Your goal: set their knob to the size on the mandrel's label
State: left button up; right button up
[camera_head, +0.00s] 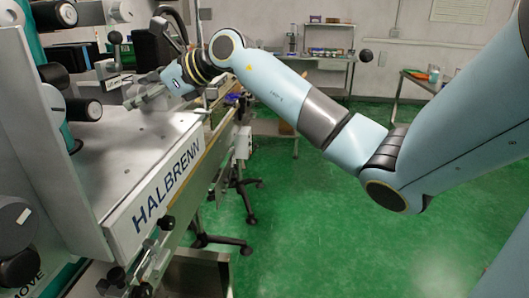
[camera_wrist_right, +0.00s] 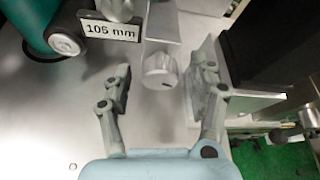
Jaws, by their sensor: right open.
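A round silver knob (camera_wrist_right: 160,68) with a small dark mark near its lower edge sits on a grey metal bracket in the right wrist view. A black-framed white label (camera_wrist_right: 110,28) beside it reads about 105 mm; the last digit is slightly unclear. A silver cylinder end (camera_wrist_right: 114,8) shows just behind the label. My right gripper (camera_wrist_right: 163,82) is open, with one finger to each side of the knob and a gap on both sides. In the head view the right gripper (camera_head: 146,97) reaches over the machine's plate. My left gripper is not in view.
The machine's silver plate (camera_head: 120,150) carries a HALBRENN front panel (camera_head: 168,188). Dark rollers (camera_head: 84,110) stand at left. A black block (camera_wrist_right: 258,48) and a metal plate (camera_wrist_right: 200,85) stand close right of the knob. Green floor (camera_head: 300,215) is open at right.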

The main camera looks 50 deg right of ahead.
jog(key=shift+d+r+m+g+p, duration=0.1)
jog(key=shift+r+m+g+p, duration=0.25)
jog(key=shift+m+p, duration=0.35)
jog(key=f+p+v, duration=0.1)
jog(key=p+v, duration=0.4)
jog(key=v, duration=0.7)
notch_tip(320, 180, up, 6)
jog(key=s+a+m+t+h, duration=0.25)
jog(key=m+t, duration=0.65)
jog(key=m, duration=0.7)
jog(key=s+d+f+m+g+h+b, duration=0.1)
jog(key=s+d+f+m+g+h, duration=0.2)
jog(key=m, duration=0.4)
jog(key=s+d+f+m+g+h, duration=0.1)
jog(key=d+f+m+h, duration=0.2)
jog(key=f+m+h, duration=0.3)
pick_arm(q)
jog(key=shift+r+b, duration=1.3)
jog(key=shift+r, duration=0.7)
pick_arm(e)
jog(key=s+a+f+m+g, duration=0.1)
jog(key=s+f+m+g, duration=0.3)
jog(key=f, duration=0.5)
jog(key=s+a+f+m+g, duration=0.1)
jog(key=s+f+m+g, duration=0.3)
jog(key=f, duration=0.5)
jog(key=shift+s+f+m+y, duration=0.4)
jog(key=shift+s+m, duration=0.2)
jog(key=shift+s, duration=0.2)
